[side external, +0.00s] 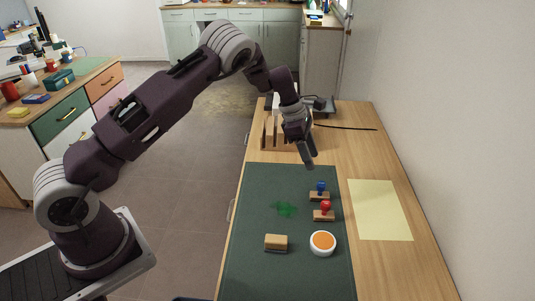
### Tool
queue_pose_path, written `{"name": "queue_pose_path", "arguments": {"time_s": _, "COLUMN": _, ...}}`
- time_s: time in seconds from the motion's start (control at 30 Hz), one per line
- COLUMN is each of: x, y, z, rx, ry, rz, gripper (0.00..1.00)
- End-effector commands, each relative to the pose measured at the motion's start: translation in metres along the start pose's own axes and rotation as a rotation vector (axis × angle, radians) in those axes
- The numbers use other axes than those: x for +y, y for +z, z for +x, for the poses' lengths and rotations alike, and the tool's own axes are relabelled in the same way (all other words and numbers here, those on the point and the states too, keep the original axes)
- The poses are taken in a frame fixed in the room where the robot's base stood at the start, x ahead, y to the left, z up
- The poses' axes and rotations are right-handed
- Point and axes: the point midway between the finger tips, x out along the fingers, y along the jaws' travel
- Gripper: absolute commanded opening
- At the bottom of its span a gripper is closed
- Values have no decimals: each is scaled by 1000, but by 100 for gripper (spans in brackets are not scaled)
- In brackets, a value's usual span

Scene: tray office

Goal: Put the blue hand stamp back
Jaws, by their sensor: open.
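The blue hand stamp (320,188) has a blue knob and a wooden base. It stands upright on the dark green mat (260,272), toward its right edge. A red hand stamp (324,210) stands just in front of it. My gripper (309,163) is open and points down, above and behind the blue stamp in the picture. It is apart from the stamp, and nothing shows between its fingers. The gap between the fingers is hard to make out from this side.
A wooden block (276,242) and a white round dish with an orange top (322,243) are on the mat's front half. A green mark (285,208) lies mid-mat. A pale yellow sheet (380,210) lies right. A slotted wooden rack (270,134) stands behind, partly hidden by my arm.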

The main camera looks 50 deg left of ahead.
Motion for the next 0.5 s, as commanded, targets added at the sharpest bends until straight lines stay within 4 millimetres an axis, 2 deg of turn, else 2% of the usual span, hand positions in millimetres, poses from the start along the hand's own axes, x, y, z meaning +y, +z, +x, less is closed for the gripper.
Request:
{"name": "queue_pose_path", "arguments": {"time_s": 0.07, "x": 0, "y": 0, "z": 0, "rx": 0, "ry": 0, "rz": 0, "gripper": 48}}
{"name": "queue_pose_path", "arguments": {"time_s": 0.13, "x": -2, "y": 4, "z": -9, "rx": -4, "ry": 2, "rz": 23, "gripper": 48}}
{"name": "queue_pose_path", "arguments": {"time_s": 0.17, "x": -5, "y": 8, "z": -19, "rx": -10, "ry": 5, "rz": 48, "gripper": 48}}
{"name": "queue_pose_path", "arguments": {"time_s": 0.27, "x": -30, "y": 30, "z": -77, "rx": -35, "ry": 16, "rz": 224, "gripper": 48}}
{"name": "queue_pose_path", "arguments": {"time_s": 0.3, "x": -49, "y": 38, "z": -106, "rx": -43, "ry": 22, "rz": 330, "gripper": 48}}
{"name": "queue_pose_path", "arguments": {"time_s": 0.37, "x": -82, "y": 48, "z": -149, "rx": -49, "ry": 32, "rz": 512, "gripper": 48}}
{"name": "queue_pose_path", "arguments": {"time_s": 0.4, "x": -108, "y": 51, "z": -176, "rx": -48, "ry": 40, "rz": 643, "gripper": 48}}
{"name": "queue_pose_path", "arguments": {"time_s": 0.47, "x": -151, "y": 51, "z": -214, "rx": -36, "ry": 59, "rz": 856, "gripper": 48}}
{"name": "queue_pose_path", "arguments": {"time_s": 0.5, "x": -181, "y": 47, "z": -235, "rx": -17, "ry": 73, "rz": 1006, "gripper": 48}}
